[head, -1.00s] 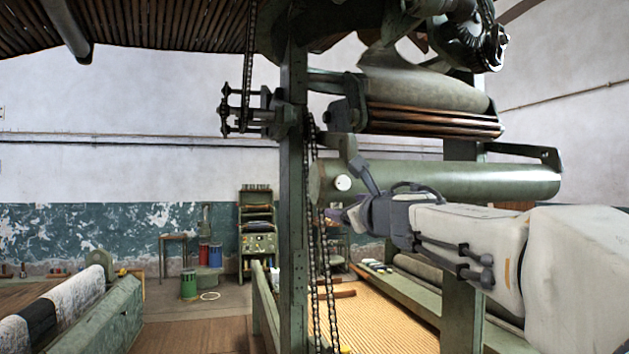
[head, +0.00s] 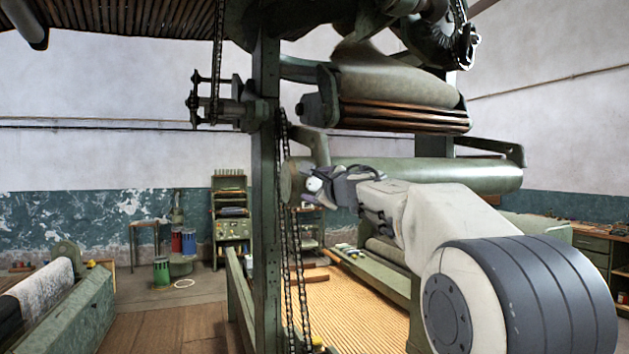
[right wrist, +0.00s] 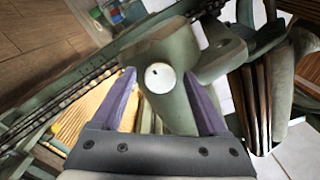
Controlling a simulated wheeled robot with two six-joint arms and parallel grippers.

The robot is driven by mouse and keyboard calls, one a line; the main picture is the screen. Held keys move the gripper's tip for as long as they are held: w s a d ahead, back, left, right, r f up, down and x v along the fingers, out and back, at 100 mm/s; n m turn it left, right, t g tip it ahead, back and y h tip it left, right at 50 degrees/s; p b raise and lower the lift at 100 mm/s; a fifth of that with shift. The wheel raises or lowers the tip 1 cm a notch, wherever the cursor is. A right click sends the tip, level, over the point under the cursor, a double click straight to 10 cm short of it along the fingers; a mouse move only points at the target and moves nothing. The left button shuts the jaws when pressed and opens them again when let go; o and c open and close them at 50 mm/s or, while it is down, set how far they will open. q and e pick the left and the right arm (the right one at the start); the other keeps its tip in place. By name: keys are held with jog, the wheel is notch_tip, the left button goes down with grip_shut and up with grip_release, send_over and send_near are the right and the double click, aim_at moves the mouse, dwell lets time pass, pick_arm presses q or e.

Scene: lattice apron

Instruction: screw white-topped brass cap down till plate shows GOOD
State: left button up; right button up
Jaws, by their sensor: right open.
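The white-topped cap (head: 314,185) sits at the left end of the green roller (head: 440,176). Its round white top with a small dark mark faces the camera in the right wrist view (right wrist: 160,77). Its brass side cannot be made out. My right gripper (head: 311,188) is at the cap, partly over it in the head view. In the right wrist view its two purple fingers (right wrist: 160,74) are open, one on each side of the white top, with a gap on both sides. No plate with readable wording shows. My left gripper is not in view.
A green upright post (head: 266,200) and hanging chains (head: 291,270) stand just left of the cap. A slatted roller (head: 400,115) hangs above it. Tan warp threads (head: 345,310) stretch below. Open floor lies at left, with a green bin (head: 161,271).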

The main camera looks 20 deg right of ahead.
jog(key=shift+w, duration=0.1)
grip_shut()
jog(key=shift+m, duration=0.4)
jog(key=m, duration=0.4)
jog(key=shift+m+p, duration=0.4)
jog(key=m+p, duration=0.1)
jog(key=m, duration=0.5)
jog(key=shift+m, duration=0.3)
jog(key=m+p, duration=0.1)
jog(key=m, duration=0.5)
jog(key=shift+p, duration=0.3)
jog(key=m+p, duration=0.1)
jog(key=m, duration=0.4)
jog(key=shift+f, duration=0.1)
jog(key=shift+m, duration=0.4)
